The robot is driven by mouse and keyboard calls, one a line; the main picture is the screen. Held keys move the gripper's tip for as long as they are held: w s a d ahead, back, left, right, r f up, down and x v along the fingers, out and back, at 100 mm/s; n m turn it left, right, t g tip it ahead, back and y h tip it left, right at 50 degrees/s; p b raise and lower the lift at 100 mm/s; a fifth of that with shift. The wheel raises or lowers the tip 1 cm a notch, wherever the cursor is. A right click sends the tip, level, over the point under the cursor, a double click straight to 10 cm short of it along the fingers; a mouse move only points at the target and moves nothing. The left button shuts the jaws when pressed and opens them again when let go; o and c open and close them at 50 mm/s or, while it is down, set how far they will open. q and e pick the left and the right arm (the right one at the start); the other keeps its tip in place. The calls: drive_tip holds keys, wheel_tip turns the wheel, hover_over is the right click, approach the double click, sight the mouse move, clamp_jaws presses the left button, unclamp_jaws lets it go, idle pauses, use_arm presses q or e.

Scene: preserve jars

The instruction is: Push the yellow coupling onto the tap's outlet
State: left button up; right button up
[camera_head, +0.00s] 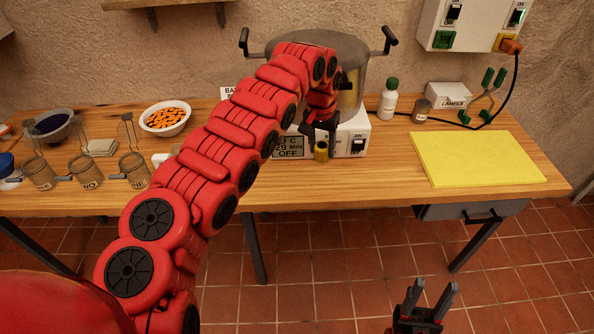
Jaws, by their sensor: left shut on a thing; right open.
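The yellow coupling (321,152) is held by my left gripper (321,140), which is shut on it in front of the large metal pot. The pot (349,88) stands on a white heating base (350,131). The tap and its outlet are hidden behind my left arm and gripper, so I cannot tell whether the coupling touches the outlet. My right gripper (430,296) is open and empty, low in front of the table, above the tiled floor.
A white bottle (388,104) with a green cap, a small jar (421,111), a labels box (449,96) and green-handled tongs (489,86) stand right of the pot. A yellow mat (475,158) lies at the right. Several open jars (87,173) and bowls (165,118) stand left.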

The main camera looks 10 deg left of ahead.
use_arm(q)
drive_tip(key=w+d+r+t+h+p, duration=0.2)
drive_tip(key=w+d+r+t+h, duration=0.15)
drive_tip(key=d, duration=0.55)
drive_tip(key=w+d+r+t+h+p, duration=0.1)
drive_tip(key=w+d+r+t+h, duration=0.2)
drive_tip(key=d, duration=0.5)
drive_tip(key=s+a+f+n+t+y+p, duration=0.1)
drive_tip(key=s+a+f+n+t+y, duration=0.1)
drive_tip(key=a, duration=0.6)
drive_tip(key=s+a+f+n+t+y+p, duration=0.1)
drive_tip(key=s+a+f+n+t+y, duration=0.2)
drive_tip(key=s+a+y, duration=0.3)
drive_tip(key=s+a+f+n+t+y+p, duration=0.1)
drive_tip(key=s+a+f+n+t+y, duration=0.2)
drive_tip(key=s+a, duration=0.6)
drive_tip(key=a+n+t+y, duration=0.1)
drive_tip(key=a+t, duration=0.1)
drive_tip(key=a, duration=0.1)
drive_tip(key=shift+s+f+n+p, duration=0.2)
drive_tip(key=shift+s+n+p, duration=0.1)
drive_tip(key=shift+n, duration=0.1)
drive_tip(key=shift+w, duration=0.15)
drive_tip(key=shift+b+x, duration=0.35)
drive_tip(key=shift+x, duration=2.4)
